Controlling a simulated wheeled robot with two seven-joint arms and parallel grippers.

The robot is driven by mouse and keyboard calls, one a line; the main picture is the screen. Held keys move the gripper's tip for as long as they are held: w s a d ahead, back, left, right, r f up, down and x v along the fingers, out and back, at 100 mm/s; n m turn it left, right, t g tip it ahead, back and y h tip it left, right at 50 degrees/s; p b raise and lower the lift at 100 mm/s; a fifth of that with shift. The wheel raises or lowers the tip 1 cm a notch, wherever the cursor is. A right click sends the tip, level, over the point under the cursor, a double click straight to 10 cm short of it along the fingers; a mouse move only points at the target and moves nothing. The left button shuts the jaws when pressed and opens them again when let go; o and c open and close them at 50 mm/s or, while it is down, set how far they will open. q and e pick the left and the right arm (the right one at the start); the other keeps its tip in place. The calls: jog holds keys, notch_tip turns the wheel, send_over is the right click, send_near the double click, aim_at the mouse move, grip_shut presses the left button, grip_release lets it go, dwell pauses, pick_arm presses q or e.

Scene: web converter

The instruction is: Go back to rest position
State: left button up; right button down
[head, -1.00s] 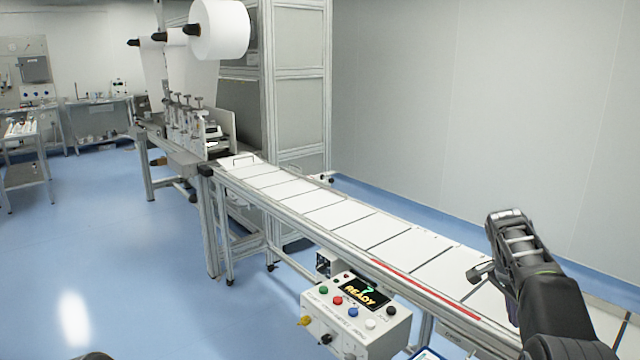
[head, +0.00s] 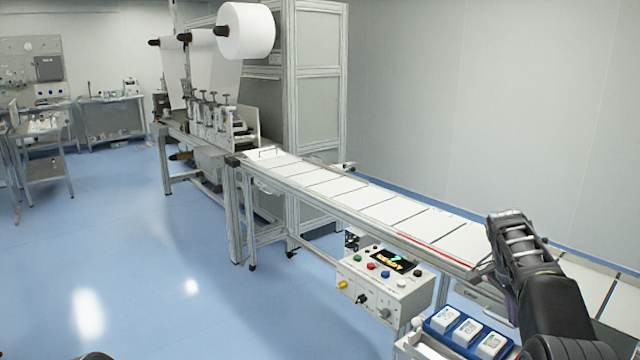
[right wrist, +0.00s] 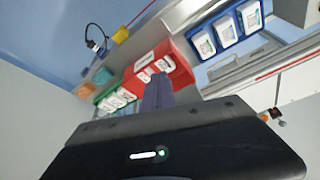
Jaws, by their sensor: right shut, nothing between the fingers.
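My right arm comes in from the lower right of the head view. Its gripper (head: 510,302) points down and is mostly hidden behind the wrist, over the conveyor's near edge. In the right wrist view the dark fingers (right wrist: 157,95) are together with nothing between them. They show in front of a red bin (right wrist: 160,65); I cannot tell whether they touch it. My left gripper is not in view; only a small dark shape shows at the bottom left of the head view.
The conveyor (head: 335,187) runs from the converter machine to the lower right. A control box (head: 385,285) hangs on its front. A blue tray (head: 436,331) with three white boxes stands beside it. Green (right wrist: 115,100) and orange bins adjoin the red one. Open blue floor lies left.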

jog(key=w+a+f+n+t+y, duration=0.1)
jog(key=w+a+f+n+t, duration=0.25)
jog(key=w+f+n, duration=0.45)
jog(key=s+a+f+n+y, duration=0.2)
jog(key=s+a+f, duration=0.3)
jog(key=a+f, duration=0.45)
jog(key=s+a+f+n+y, duration=0.2)
jog(key=s+a+f, duration=0.45)
jog(key=f, duration=0.65)
jog(key=s+a+f+g+y, duration=0.1)
jog(key=s+a, duration=0.4)
jog(key=s, duration=0.5)
jog(key=s+a+f+n+g+y, duration=0.1)
jog(key=s+a+f, duration=0.3)
jog(key=s, duration=0.7)
jog(key=s+a+f+g+y, duration=0.1)
jog(key=s+a+f, duration=0.1)
jog(key=s+a, duration=0.5)
jog(key=s, duration=0.4)
jog(key=shift+s+a+f+g, duration=0.25)
jog(key=shift+f+g, duration=0.05)
jog(key=shift+g, duration=0.05)
